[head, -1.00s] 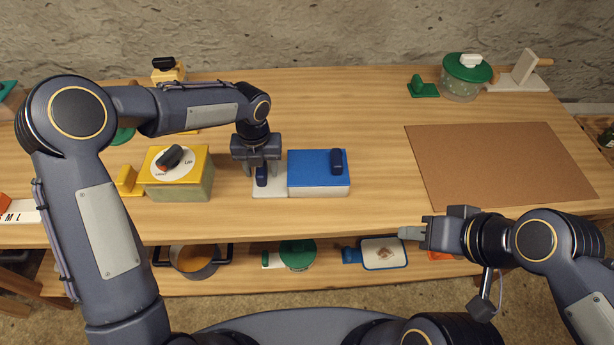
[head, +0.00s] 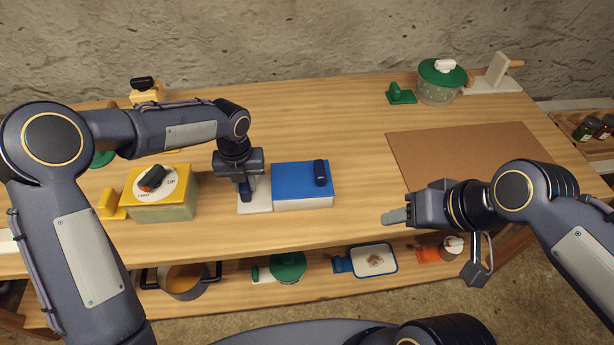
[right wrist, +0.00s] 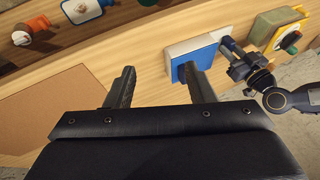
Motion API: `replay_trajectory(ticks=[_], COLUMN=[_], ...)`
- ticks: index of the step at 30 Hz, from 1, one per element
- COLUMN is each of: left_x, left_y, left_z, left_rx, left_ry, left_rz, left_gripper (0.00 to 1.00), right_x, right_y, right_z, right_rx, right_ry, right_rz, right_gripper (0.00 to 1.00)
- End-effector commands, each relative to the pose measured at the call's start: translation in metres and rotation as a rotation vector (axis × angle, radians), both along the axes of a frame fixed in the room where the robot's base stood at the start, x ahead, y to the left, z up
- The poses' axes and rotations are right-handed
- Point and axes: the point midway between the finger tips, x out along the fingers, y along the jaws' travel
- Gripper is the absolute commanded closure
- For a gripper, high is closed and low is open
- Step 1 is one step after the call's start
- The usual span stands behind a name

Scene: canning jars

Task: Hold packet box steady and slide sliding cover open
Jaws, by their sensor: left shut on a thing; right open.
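The packet box is a white box with a blue sliding cover (head: 296,181) on top. It stands on the table, and a dark blue knob (head: 320,172) sits at the cover's right part. A white base plate (head: 257,203) extends from its left side with a dark blue post on it. My left gripper (head: 245,190) is shut on that post (head: 246,192). The blue cover also shows in the right wrist view (right wrist: 196,62). My right gripper (head: 396,216) is open and empty, to the right of the box near the table's front edge; its fingers show in the right wrist view (right wrist: 160,88).
A yellow-topped box with a dial (head: 160,190) stands left of the packet box. A brown mat (head: 450,155) lies at right. A green-lidded jar (head: 438,80) stands at the back right. A lower shelf holds a pot (head: 183,281) and other items. The table behind the box is clear.

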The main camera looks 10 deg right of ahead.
Motion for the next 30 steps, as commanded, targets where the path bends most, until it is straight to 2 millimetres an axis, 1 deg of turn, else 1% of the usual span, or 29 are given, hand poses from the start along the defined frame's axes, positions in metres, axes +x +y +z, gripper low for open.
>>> replay_trajectory(ticks=[1, 4, 8, 9, 11, 12, 14, 15, 18, 21, 24, 27, 30], left_x=[0.0, 0.0, 0.0, 0.0, 0.0, 0.0, 0.0, 0.0, 0.0, 0.0, 0.0, 0.0, 0.0], left_y=[0.0, 0.0, 0.0, 0.0, 0.0, 0.0, 0.0, 0.0, 0.0, 0.0, 0.0, 0.0, 0.0], left_z=[0.001, 0.001, 0.0, 0.0, 0.0, 0.0, 0.0, 0.0, 0.0, 0.0, 0.0, 0.0, 0.0], left_rx=[-0.001, -0.001, -0.001, -0.001, -0.001, -0.001, -0.001, -0.001, -0.001, -0.001, -0.001, -0.001, -0.001], left_ry=[-0.001, -0.001, -0.002, -0.002, -0.002, -0.002, -0.001, -0.001, -0.001, -0.001, -0.001, -0.001, -0.001], left_rz=[0.0, 0.0, 0.0, 0.0, 0.0, 0.0, 0.0, 0.0, 0.0, 0.0, 0.001, 0.001, 0.0], left_gripper=[1.0, 1.0, 1.0, 1.0, 1.0, 1.0, 1.0, 1.0, 1.0, 1.0, 1.0, 1.0, 1.0], right_x=[0.014, 0.044, 0.085, 0.099, 0.118, 0.131, 0.151, 0.162, 0.189, 0.209, 0.223, 0.23, 0.233], right_y=[0.0, 0.002, 0.01, 0.014, 0.021, 0.027, 0.037, 0.044, 0.064, 0.081, 0.094, 0.102, 0.105], right_z=[0.006, 0.016, 0.024, 0.025, 0.024, 0.023, 0.021, 0.018, 0.01, 0.001, -0.007, -0.011, -0.016], right_rx=[-0.009, -0.036, -0.08, -0.096, -0.121, -0.139, -0.17, -0.19, -0.241, -0.283, -0.316, -0.336, -0.345], right_ry=[0.031, 0.095, 0.172, 0.195, 0.228, 0.25, 0.279, 0.299, 0.338, 0.366, 0.385, 0.395, 0.4], right_rz=[0.018, 0.041, 0.063, 0.069, 0.076, 0.08, 0.084, 0.086, 0.09, 0.087, 0.085, 0.082, 0.08], right_gripper=[0.51, 0.51, 0.51, 0.51, 0.51, 0.51, 0.51, 0.51, 0.51, 0.51, 0.51, 0.51, 0.51])
